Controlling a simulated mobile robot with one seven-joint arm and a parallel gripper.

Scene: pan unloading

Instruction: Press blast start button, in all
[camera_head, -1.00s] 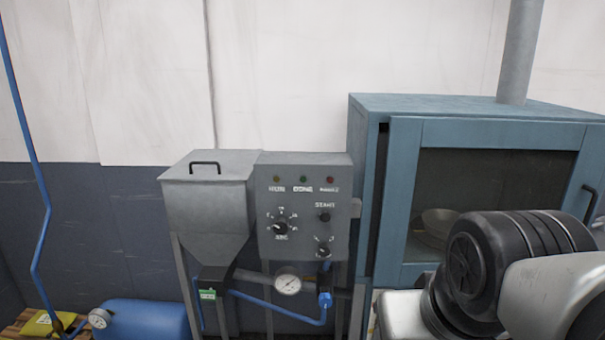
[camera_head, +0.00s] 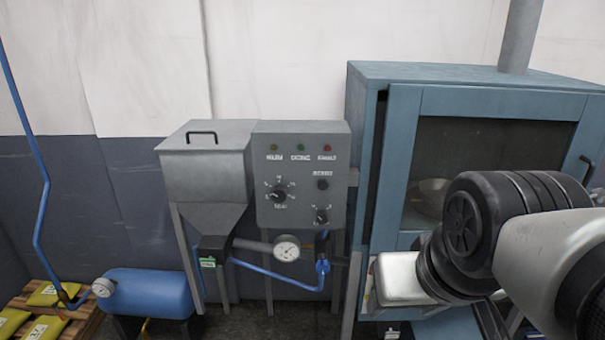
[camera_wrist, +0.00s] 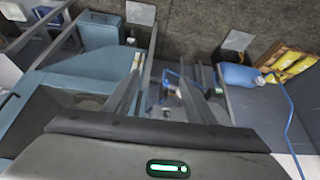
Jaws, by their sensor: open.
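The grey control panel (camera_head: 300,205) stands against the wall in the middle of the head view. The start button (camera_head: 323,184) is a small dark round button on its right side, under a blurred label. A large dial (camera_head: 279,195) is to its left and a smaller knob (camera_head: 321,215) is below it. Three small indicator lights run along the panel's top. My gripper (camera_wrist: 165,82) is open in the wrist view, with nothing seen between its fingers. It is apart from the panel. In the head view my arm is at the right, in front of the cabinet, and the fingertips cannot be made out.
A blue cabinet (camera_head: 475,100) with a dark window stands right of the panel, with a bowl (camera_head: 428,195) behind the glass. A grey hopper (camera_head: 205,165) adjoins the panel's left. A gauge (camera_head: 286,248) and blue hose are below. A blue tank (camera_head: 150,293) and yellow bags (camera_head: 45,328) are lower left.

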